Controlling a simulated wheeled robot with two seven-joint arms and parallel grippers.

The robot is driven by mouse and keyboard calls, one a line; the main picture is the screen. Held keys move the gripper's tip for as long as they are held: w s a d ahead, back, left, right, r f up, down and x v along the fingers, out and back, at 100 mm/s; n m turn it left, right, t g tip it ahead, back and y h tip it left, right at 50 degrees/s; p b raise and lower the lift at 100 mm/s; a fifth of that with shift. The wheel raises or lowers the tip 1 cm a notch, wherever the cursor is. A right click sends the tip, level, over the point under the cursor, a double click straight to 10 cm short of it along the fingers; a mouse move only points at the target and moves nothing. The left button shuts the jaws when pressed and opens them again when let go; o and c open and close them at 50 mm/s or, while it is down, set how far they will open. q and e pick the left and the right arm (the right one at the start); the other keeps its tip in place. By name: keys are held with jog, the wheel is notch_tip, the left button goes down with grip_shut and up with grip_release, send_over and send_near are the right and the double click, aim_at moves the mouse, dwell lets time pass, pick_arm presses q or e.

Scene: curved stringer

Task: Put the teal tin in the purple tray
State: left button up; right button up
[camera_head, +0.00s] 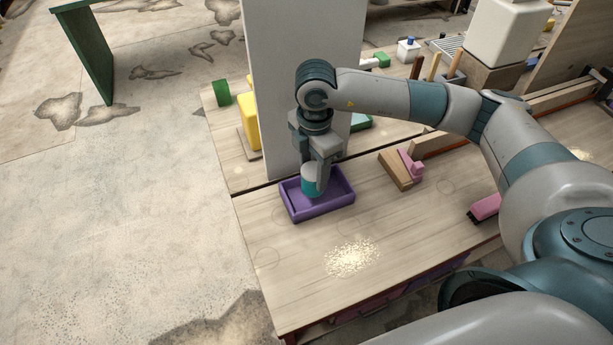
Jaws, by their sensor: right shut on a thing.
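The purple tray (322,210) lies near the left edge of the wooden table. The teal tin (309,186), teal with a pale top part, is at the left inside part of the tray. My right gripper (318,176) points down over the tray and is shut on the tin. I cannot tell whether the tin touches the tray floor. The fingers hide part of the tin. My left gripper is not in view.
A tall grey panel (283,80) stands right behind the tray. A wooden block with a pink piece (404,170) lies to the right, and a pink object (484,207) farther right. Pale grains (352,257) cover a patch in front. The front left tabletop is clear.

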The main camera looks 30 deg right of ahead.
aim_at(306, 183)
jog(key=shift+w+a+f, duration=0.55)
jog(key=shift+a, duration=0.1)
jog(key=shift+f, duration=0.1)
notch_tip(306, 183, down, 2)
jog(key=shift+f+p, duration=0.25)
jog(key=shift+p, duration=0.8)
jog(key=shift+f, duration=0.6)
